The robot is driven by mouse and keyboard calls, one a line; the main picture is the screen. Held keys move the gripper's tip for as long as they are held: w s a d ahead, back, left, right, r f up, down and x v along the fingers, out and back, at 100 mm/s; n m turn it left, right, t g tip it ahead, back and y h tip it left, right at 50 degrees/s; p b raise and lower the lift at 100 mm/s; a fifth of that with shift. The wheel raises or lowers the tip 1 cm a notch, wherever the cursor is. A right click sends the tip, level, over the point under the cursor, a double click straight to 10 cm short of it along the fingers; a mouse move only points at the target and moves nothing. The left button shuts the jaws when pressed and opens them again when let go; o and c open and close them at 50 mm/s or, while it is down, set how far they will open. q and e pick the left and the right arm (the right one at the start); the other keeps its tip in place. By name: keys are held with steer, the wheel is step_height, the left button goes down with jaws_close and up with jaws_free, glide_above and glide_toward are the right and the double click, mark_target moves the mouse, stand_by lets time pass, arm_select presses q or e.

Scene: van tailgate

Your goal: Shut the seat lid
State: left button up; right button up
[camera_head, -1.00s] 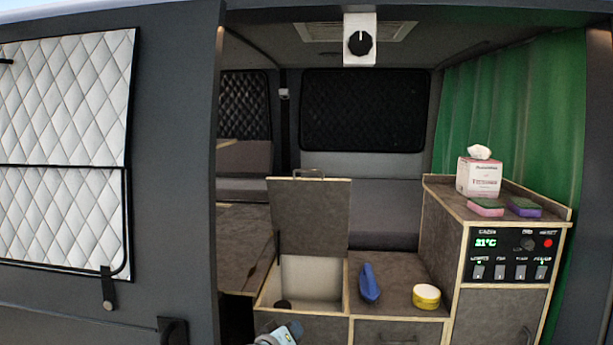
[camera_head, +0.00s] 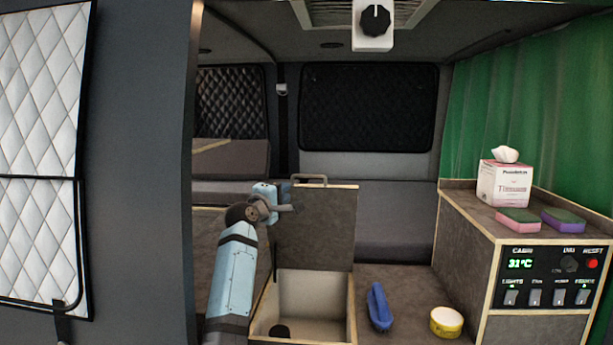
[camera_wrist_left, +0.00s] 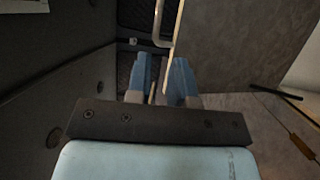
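The seat lid (camera_head: 315,235) is a grey-brown panel with pale wooden edges. It stands upright, open, at the back of the seat box (camera_head: 352,312), whose pale inside shows. A metal handle (camera_head: 311,179) sits at its top edge. My left gripper (camera_head: 285,199) is at the lid's upper left edge. In the left wrist view its two blue fingers (camera_wrist_left: 160,74) are apart, with a gap between them. The lid's edge (camera_wrist_left: 174,50) runs close by the right finger there, the handle to its left. Whether finger and lid touch, I cannot tell. My right gripper is out of view.
A cabinet with a control panel (camera_head: 555,270) stands at right, carrying a tissue box (camera_head: 504,184) and two sponges. The door frame is close at left.

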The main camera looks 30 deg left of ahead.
mark_target(307, 176)
arm_select(q)
steer(key=w, duration=0.4)
steer(key=w+r+p, duration=0.1)
steer(key=w, duration=0.3)
steer(key=w+p, duration=0.1)
steer(key=w, duration=0.3)
steer(key=shift+d+r, duration=0.35)
steer(key=shift+d, duration=0.05)
steer(key=shift+w, duration=0.6)
jaws_close()
